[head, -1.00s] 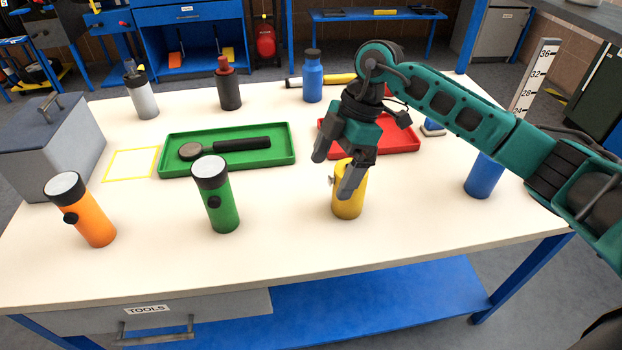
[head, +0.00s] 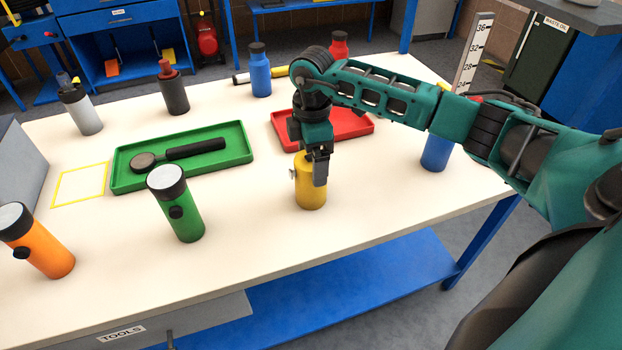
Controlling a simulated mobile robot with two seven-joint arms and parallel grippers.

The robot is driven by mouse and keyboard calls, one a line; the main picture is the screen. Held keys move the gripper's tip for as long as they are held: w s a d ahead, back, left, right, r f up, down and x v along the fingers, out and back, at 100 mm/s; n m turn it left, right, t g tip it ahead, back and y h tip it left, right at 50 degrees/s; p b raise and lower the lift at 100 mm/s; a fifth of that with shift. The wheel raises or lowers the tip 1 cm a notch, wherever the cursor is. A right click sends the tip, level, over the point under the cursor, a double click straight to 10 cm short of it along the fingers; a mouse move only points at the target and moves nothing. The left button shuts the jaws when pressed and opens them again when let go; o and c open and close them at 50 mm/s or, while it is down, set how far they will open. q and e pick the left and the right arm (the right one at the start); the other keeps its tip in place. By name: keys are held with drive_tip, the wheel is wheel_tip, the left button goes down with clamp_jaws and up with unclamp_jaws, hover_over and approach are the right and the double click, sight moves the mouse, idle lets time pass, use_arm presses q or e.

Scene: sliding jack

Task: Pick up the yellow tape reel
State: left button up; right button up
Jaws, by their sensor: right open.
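The yellow tape reel (head: 309,193) stands upright on the white table near its front edge, a yellow cylinder with a small metal knob on its left side. My right gripper (head: 317,176) points down at the top of the reel, with a dark finger in front of its upper right side. The gripper is open; part of the reel's top is hidden behind it. I cannot tell whether the fingers touch it. My left gripper is not in view.
A red tray (head: 350,124) lies just behind my gripper. A green flashlight (head: 180,212) and an orange flashlight (head: 45,252) stand to the left. A green tray (head: 236,140) holds a dark-handled tool. A blue bottle (head: 260,72) stands behind. The table around the reel is clear.

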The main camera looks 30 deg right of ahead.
wheel_tip(320, 180, down, 3)
drive_tip(key=shift+f, duration=0.2)
drive_tip(key=shift+w, duration=0.1)
drive_tip(key=c, duration=1.2)
